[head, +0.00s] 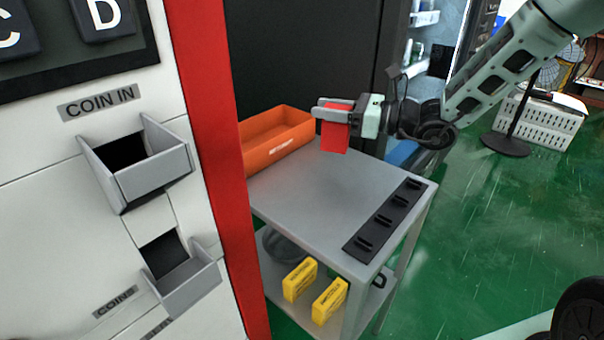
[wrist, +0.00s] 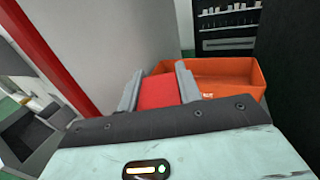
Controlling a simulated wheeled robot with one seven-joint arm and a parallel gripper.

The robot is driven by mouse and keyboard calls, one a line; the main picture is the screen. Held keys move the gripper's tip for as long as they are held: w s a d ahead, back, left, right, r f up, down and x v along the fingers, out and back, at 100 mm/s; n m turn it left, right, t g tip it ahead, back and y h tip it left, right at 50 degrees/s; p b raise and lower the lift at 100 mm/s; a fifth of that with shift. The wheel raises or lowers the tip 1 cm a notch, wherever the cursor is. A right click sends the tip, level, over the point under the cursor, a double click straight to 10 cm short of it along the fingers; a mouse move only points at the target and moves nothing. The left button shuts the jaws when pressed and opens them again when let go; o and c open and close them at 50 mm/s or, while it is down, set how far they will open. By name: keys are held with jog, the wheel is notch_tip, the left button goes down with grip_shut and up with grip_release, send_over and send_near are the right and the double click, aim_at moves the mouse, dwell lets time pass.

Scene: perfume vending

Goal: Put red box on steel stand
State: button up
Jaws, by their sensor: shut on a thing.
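The red box (head: 335,137) is held in my gripper (head: 332,108), above the top of the grey steel stand (head: 310,195). In the head view the box hangs down below the fingers, near the orange bin. I cannot tell whether its lower end touches the stand top. In the wrist view the red box (wrist: 159,92) sits between the two grey fingers of my gripper (wrist: 156,84), which are shut on it. The box's far end is partly hidden in that view.
An orange bin (head: 270,150) stands at the stand's back left; it also shows in the wrist view (wrist: 225,68). A black strip with several hooks (head: 385,225) lies along the right edge. Yellow boxes (head: 300,281) sit on the lower shelf. The white-and-red machine (head: 215,150) borders the left.

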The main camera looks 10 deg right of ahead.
aim_at(326, 150)
notch_tip(326, 150, down, 10)
jog(key=shift+r+b, duration=0.15)
jog(key=shift+b, duration=0.4)
jog(key=o, duration=1)
